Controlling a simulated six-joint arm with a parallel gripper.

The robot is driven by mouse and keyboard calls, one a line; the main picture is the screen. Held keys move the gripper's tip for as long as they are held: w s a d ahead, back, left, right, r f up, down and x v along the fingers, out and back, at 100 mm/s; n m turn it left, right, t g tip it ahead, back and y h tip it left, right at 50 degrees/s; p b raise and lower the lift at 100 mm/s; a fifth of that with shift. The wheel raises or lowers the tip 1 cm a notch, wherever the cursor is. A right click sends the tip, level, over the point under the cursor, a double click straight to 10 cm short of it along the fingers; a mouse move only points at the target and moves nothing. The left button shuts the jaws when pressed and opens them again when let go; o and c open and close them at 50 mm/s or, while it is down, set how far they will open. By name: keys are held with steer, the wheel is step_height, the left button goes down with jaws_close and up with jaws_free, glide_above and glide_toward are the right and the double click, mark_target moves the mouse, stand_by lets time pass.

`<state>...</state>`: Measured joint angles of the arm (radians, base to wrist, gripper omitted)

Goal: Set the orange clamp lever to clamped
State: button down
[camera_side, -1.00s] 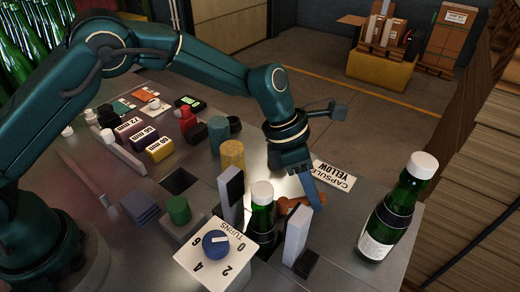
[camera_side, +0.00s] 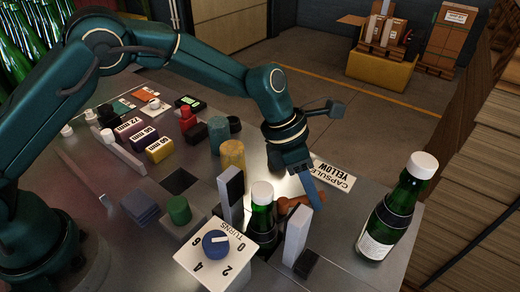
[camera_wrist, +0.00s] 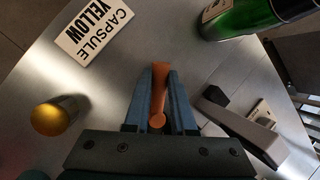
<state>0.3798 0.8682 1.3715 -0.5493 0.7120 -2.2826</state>
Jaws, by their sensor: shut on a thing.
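The orange clamp lever (camera_side: 288,205) lies behind and to the right of the green bottle (camera_side: 262,218) with a white cap that stands between two upright pale clamp plates (camera_side: 297,235). My gripper (camera_side: 318,205) reaches down at the lever's right end. In the wrist view the lever (camera_wrist: 159,88) runs between the two blue fingers of my gripper (camera_wrist: 160,78), which is shut on it. The lever's rounded end (camera_wrist: 156,122) shows nearest the palm. Its pivot is partly hidden in the side view, so its exact setting is hard to tell.
A dial marked TURNS (camera_side: 215,245) stands at the front left of the clamp. A second green bottle (camera_side: 390,215) stands to the right. A CAPSULE YELLOW label (camera_side: 333,177) lies behind my gripper. A yellow cylinder (camera_side: 232,155) stands further left.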

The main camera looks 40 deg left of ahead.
steer(key=n, duration=0.1)
steer(key=a+n+t, duration=0.1)
steer(key=w+n, duration=0.1)
steer(key=n, duration=0.1)
steer(key=shift+a+t+y, duration=0.3)
steer(key=shift+y, duration=0.1)
steer(key=shift+w+a+n+t+y, duration=0.1)
steer(key=shift+a+n+t+y, duration=0.15)
steer(key=shift+n, duration=0.45)
steer(key=shift+w+a+n+t+y, duration=0.15)
steer(key=shift+a+n, duration=0.15)
steer(key=shift+n, duration=0.4)
steer(key=shift+s, duration=0.15)
steer(key=c, duration=0.8)
jaws_free()
steer(key=shift+o, duration=0.2)
steer(key=shift+r, duration=0.1)
steer(key=shift+v, duration=2.45)
steer(key=shift+a, duration=0.15)
